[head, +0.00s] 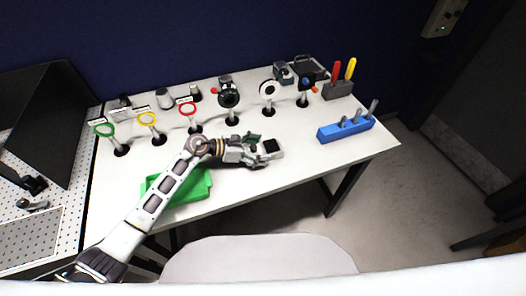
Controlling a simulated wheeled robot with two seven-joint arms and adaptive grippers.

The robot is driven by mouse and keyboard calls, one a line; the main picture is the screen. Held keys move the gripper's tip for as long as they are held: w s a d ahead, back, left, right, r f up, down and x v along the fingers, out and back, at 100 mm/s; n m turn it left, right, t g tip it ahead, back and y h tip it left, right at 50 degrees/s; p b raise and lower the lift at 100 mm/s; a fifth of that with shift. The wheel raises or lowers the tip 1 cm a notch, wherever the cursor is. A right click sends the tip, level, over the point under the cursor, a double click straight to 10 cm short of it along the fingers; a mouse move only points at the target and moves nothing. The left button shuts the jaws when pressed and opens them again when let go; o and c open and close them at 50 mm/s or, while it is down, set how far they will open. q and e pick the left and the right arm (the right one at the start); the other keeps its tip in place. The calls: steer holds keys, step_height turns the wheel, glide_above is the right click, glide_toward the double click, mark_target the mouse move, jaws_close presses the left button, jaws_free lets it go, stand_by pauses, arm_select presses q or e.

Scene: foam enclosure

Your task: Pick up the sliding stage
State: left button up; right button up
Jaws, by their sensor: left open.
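My left gripper (256,155) reaches in from the left, low over the middle of the white table. It is open. At its fingertips is a small pale block with a dark square top (271,146), which looks like the sliding stage. I cannot tell whether the fingers touch it. The gripper hides part of it. My right gripper is not in view.
A green tray (196,189) lies partly under my left forearm. Several ring and lens holders on posts stand behind the gripper, including a red ring (187,109). A blue block with rods (345,130) and a screwdriver holder (337,91) stand at the right.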

mark_target(260, 149)
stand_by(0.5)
arm_select(q)
steer(key=c, duration=1.6)
steer(key=shift+r, duration=0.15)
steer(key=shift+w+r, duration=0.1)
steer(key=shift+r, duration=0.55)
steer(key=shift+d+r+b, duration=0.1)
steer(key=shift+r+b, duration=0.55)
steer(key=shift+r, duration=3.65)
